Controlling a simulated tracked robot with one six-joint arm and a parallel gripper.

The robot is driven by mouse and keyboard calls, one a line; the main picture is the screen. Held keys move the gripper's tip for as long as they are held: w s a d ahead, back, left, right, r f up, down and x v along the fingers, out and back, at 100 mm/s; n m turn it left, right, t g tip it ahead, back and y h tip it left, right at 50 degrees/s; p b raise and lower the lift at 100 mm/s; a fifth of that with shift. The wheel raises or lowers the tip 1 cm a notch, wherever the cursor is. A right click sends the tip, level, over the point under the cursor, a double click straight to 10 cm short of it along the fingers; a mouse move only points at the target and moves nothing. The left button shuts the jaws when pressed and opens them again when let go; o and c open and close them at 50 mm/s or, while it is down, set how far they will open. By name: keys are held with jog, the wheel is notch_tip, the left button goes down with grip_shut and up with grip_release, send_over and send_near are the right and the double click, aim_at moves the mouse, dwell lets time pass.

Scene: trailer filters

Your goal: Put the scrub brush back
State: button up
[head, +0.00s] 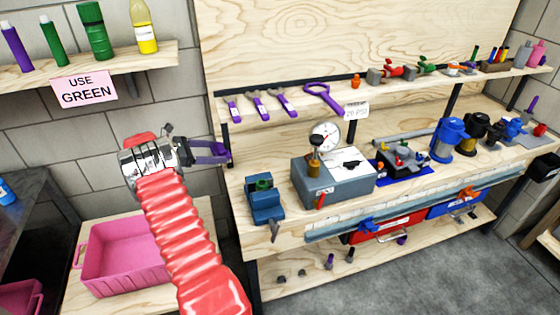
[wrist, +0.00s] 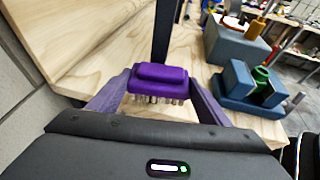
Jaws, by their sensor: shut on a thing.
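The purple scrub brush (wrist: 160,78), with pale bristles below its block, sits between the two purple fingers of my gripper (wrist: 160,88) in the wrist view. My gripper is shut on it. In the head view my gripper (head: 220,152) is beside the left end of the workbench, close to its upright post. The brush cannot be told apart from the purple fingers there.
The workbench (head: 240,170) carries a blue vise (head: 265,200) and a grey box with a gauge (head: 325,180). Purple wrenches hang above. A pink bin (head: 125,275) stands low at left, below a shelf with bottles (head: 95,30) and a "USE GREEN" sign (head: 82,88).

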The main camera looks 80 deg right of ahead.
jog(key=shift+m+g+y, duration=0.7)
jog(key=shift+m+y, duration=0.1)
jog(key=shift+y, duration=0.1)
jog(key=x, duration=0.5)
jog(key=shift+s+a+f, duration=0.25)
jog(key=shift+a+f, duration=0.05)
jog(key=shift+f, duration=0.05)
send_over(275, 161)
jog(key=w+a, duration=0.1)
jog(key=shift+w, duration=0.15)
jog(key=shift+s+d, duration=0.15)
jog(key=shift+s, duration=0.15)
jog(key=f, duration=0.2)
jog(key=shift+s+d+f, duration=0.2)
jog(key=shift+s+f, duration=0.15)
jog(key=shift+f, duration=0.4)
jog(key=shift+f, duration=0.15)
